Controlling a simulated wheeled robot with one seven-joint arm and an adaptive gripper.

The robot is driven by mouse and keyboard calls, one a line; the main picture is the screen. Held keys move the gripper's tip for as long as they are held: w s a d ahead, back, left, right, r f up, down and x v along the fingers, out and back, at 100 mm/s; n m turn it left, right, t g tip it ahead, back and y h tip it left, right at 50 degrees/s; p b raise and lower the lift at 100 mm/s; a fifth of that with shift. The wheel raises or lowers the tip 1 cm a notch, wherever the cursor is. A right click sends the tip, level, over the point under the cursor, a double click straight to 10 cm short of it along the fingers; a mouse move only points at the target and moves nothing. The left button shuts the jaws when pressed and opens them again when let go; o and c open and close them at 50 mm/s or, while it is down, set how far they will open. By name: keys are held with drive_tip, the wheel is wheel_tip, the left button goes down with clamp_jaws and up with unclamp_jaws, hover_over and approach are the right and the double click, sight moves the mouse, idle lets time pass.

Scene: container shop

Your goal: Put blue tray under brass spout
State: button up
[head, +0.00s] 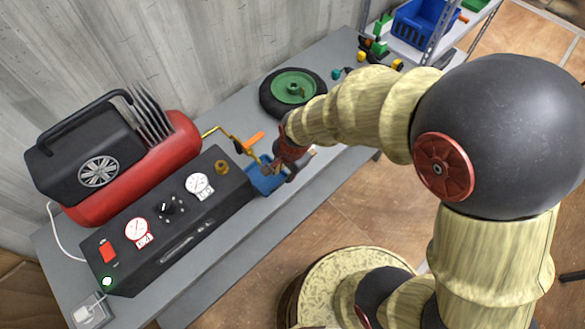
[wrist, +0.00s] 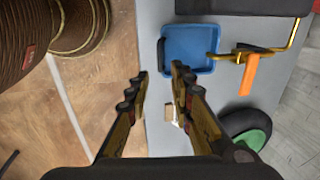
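The blue tray (head: 267,184) lies on the grey bench beside the right end of the black control box, partly hidden by my gripper. In the wrist view the tray (wrist: 190,43) looks empty and has a dark handle on its left side. The brass spout (head: 217,130) is a bent pipe; in the wrist view the spout (wrist: 273,49) reaches in from the right, its end overlapping the tray's right rim. My gripper (wrist: 159,74) is open and empty, with its fingertips just below the tray in the wrist picture. I cannot tell its height above the bench.
An orange lever (wrist: 249,75) hangs by the spout. A black wheel with a green hub (head: 293,88) lies further along the bench. The control box (head: 165,225) and red compressor (head: 90,195) stand at left. A small pale block (wrist: 170,112) lies near my fingers.

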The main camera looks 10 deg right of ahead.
drive_tip(key=s+d+r+n+t, duration=0.1)
drive_tip(key=d+r+n, duration=0.35)
drive_tip(key=r, duration=0.85)
drive_tip(key=s+d+r+n+t+h, duration=0.1)
drive_tip(key=s+d+r+n+t, duration=0.1)
drive_tip(key=s+d+r+n, duration=0.4)
drive_tip(key=s+d+r, duration=0.3)
drive_tip(key=s+r, duration=0.2)
drive_tip(key=r, duration=0.2)
drive_tip(key=shift+s+r+t, duration=0.15)
drive_tip(key=shift+s+t, duration=0.15)
drive_tip(key=shift+d+n, duration=0.1)
drive_tip(key=shift+n, duration=0.15)
wheel_tip(320, 180, down, 2)
drive_tip(key=shift+f+b, duration=0.1)
drive_tip(key=shift+b, duration=1.05)
